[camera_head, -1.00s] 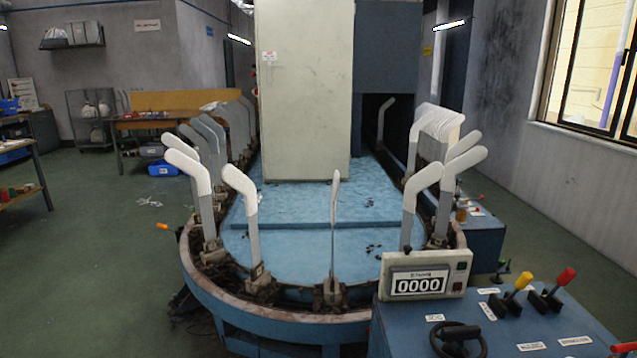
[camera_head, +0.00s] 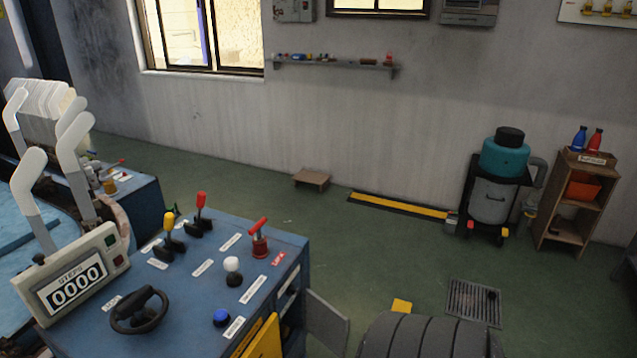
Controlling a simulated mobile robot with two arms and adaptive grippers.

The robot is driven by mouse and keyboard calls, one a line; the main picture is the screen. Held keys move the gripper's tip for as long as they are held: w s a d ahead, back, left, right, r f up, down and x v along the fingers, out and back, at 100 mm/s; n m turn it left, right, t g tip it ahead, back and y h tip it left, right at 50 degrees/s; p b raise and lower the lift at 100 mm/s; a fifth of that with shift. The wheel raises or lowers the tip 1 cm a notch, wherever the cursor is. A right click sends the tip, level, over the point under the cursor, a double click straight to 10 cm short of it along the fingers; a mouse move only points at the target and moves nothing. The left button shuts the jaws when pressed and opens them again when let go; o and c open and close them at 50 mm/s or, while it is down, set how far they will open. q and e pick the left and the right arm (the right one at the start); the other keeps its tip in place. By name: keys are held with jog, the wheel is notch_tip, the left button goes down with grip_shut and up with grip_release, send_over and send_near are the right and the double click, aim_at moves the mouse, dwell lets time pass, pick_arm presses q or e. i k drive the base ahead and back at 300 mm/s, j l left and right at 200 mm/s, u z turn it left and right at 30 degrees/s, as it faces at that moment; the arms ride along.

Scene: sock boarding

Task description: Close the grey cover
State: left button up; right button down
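A grey flat panel (camera_head: 326,322) stands out from the right side of the blue control console (camera_head: 200,285), at the bottom of the head view. It looks like a cover swung open, with the console's open side next to it. A yellow panel (camera_head: 262,338) is beside it, lower left. A dark grey ribbed, rounded shape (camera_head: 430,338) cuts in at the bottom edge, right of the panel; I cannot tell what it is. Neither of my grippers is in view.
The console top carries a black handwheel (camera_head: 139,310), levers, knobs and a counter box (camera_head: 75,280) reading 0000. A floor grate (camera_head: 473,302), a teal-topped canister (camera_head: 500,160) and a wooden shelf (camera_head: 570,205) are to the right. Green floor between is mostly clear.

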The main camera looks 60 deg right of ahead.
aim_at(328, 325)
jog(key=k+l, duration=0.1)
jog(key=l, duration=1.05)
jog(key=k+l, duration=0.15)
jog(key=l, duration=0.4)
jog(key=k+l, duration=0.1)
jog(key=l, duration=1.1)
jog(key=k+l, duration=0.15)
jog(key=l, duration=0.4)
jog(key=u, duration=0.05)
